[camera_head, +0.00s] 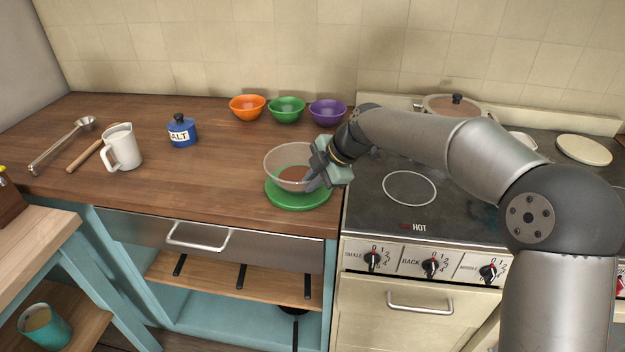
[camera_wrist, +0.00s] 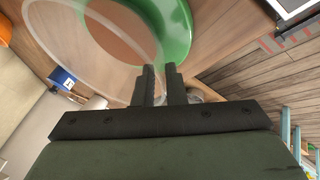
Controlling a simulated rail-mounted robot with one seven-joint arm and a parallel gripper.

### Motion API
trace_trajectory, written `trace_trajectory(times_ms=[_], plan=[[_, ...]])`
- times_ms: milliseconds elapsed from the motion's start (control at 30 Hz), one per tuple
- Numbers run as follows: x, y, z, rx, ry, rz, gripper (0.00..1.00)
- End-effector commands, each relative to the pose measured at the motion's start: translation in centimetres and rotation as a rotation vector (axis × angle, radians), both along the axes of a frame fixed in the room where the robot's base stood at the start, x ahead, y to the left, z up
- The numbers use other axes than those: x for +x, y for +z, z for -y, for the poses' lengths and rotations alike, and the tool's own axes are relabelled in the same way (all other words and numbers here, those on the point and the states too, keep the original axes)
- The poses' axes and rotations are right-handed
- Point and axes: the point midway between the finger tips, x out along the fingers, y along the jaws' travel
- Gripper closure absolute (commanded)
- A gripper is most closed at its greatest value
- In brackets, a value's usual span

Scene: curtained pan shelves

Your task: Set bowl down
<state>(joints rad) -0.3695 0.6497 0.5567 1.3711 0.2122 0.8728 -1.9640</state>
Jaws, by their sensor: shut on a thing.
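A clear glass bowl (camera_head: 283,160) with brown contents is above or on a round green plate (camera_head: 299,203) near the counter's front edge, beside the stove. I cannot tell whether the bowl's base touches the plate. My gripper (camera_head: 312,183) is shut on the bowl's right side. In the wrist view my gripper's two dark fingers (camera_wrist: 159,88) are close together at the bowl's rim. The bowl (camera_wrist: 70,22) shows as a pale see-through outline there, with the green plate (camera_wrist: 180,35) behind it.
Orange (camera_head: 248,107), green (camera_head: 287,109) and purple (camera_head: 327,112) bowls stand at the counter's back. A blue salt jar (camera_head: 182,132) and white jug (camera_head: 122,148) stand left. The stove (camera_head: 410,190) is right. The counter left of the plate is clear.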

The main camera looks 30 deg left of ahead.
Motion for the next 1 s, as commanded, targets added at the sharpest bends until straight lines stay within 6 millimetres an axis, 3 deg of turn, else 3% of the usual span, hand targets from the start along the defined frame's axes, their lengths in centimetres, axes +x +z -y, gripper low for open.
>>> trace_trajectory(times_ms=[67, 100, 167, 567, 767, 1000], plan=[[0.0, -0.1, 0.0, 0.003, 0.000, 0.002, 1.00], [0.0, 0.0, 0.0, 0.003, 0.000, 0.002, 0.78], [0.0, 0.0, 0.0, 0.002, 0.000, 0.001, 0.64], [0.1, 0.5, 0.5, 0.000, -0.001, 0.001, 0.64], [0.7, 3.7, 2.5, 0.003, -0.004, 0.004, 0.64], [1.3, 8.7, 5.8, 0.003, -0.003, 0.004, 0.64]])
